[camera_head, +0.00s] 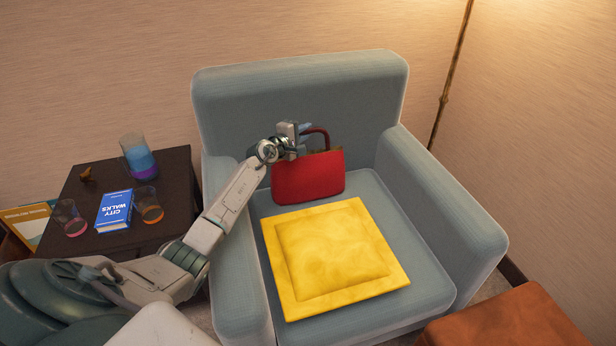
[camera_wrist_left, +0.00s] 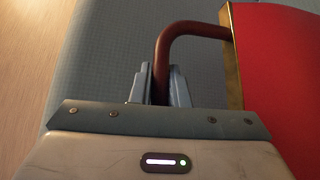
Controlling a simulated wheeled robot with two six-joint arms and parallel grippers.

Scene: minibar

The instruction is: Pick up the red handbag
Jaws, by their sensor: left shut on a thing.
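The red handbag (camera_head: 308,178) is upright at the back of the blue-grey armchair's seat, in front of the backrest. I cannot tell whether its bottom touches the seat. My left gripper (camera_head: 305,129) is at the top of the bag, shut on its dark red handle. In the left wrist view the handle (camera_wrist_left: 190,32) runs down between the two fingers (camera_wrist_left: 160,84), and the red side of the bag (camera_wrist_left: 275,65) with a gold edge fills the right. My right gripper is not in view.
A yellow cushion (camera_head: 335,256) lies on the armchair (camera_head: 300,95) seat in front of the bag. A dark side table (camera_head: 178,172) at left holds glasses, a jug (camera_head: 138,157) and a blue book (camera_head: 114,210). A brown leather piece (camera_head: 510,320) is at lower right.

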